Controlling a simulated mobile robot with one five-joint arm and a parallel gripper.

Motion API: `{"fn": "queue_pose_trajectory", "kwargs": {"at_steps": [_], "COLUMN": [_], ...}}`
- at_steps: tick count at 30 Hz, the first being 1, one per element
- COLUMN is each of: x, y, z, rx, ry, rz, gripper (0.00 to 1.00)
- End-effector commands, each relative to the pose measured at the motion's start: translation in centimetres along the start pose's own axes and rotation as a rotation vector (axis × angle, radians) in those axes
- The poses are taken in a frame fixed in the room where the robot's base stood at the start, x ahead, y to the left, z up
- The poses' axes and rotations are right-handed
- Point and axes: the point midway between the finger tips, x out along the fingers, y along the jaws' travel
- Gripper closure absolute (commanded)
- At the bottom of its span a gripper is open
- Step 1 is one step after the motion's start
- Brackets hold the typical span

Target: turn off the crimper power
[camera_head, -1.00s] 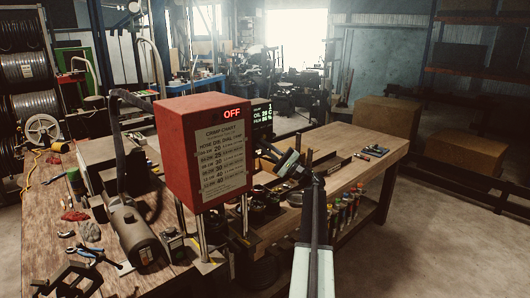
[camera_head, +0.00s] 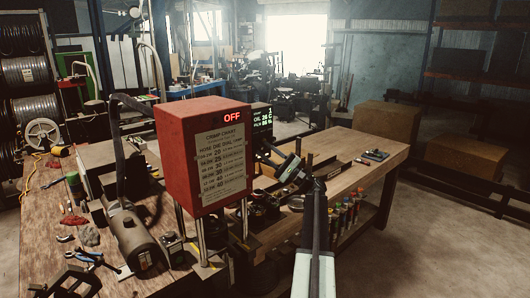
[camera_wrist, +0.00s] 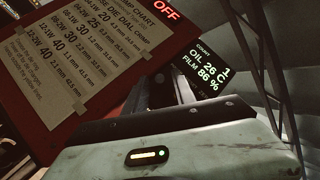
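The crimper's red box (camera_head: 180,150) stands on metal posts over the wooden bench. Its front carries a crimp chart (camera_head: 222,165) and a lit red OFF display (camera_head: 233,117), which also shows in the wrist view (camera_wrist: 167,10). A small dark screen (camera_head: 262,120) with green and white text is behind the box's right side. It reads oil 26 C and film 86 % in the wrist view (camera_wrist: 208,68). My gripper (camera_head: 319,182) is to the right of the box, apart from it in the head view. Its fingers look shut and hold nothing visible. No power switch is clearly visible.
A dark grey cylinder (camera_head: 136,238) and hand tools lie on the bench left of the box. Dark tools and parts crowd the bench behind my gripper. Spray cans (camera_head: 345,216) stand along the bench's side. The bench's far right end (camera_head: 365,145) is mostly bare.

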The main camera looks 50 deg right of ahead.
Motion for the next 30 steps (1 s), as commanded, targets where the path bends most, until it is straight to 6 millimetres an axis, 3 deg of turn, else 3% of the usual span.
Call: {"fn": "queue_pose_trajectory", "kwargs": {"at_steps": [9,12,30], "x": [-6.2,-7.1,-7.0], "y": [0.5,0.3,0.1], "z": [-0.2,-0.1,0.0], "rx": [-0.002,0.0,0.001], "ry": [0.001,0.0,-0.001], "rz": [0.0,0.0,0.0], "gripper": [0.69,0.69,0.69]}}
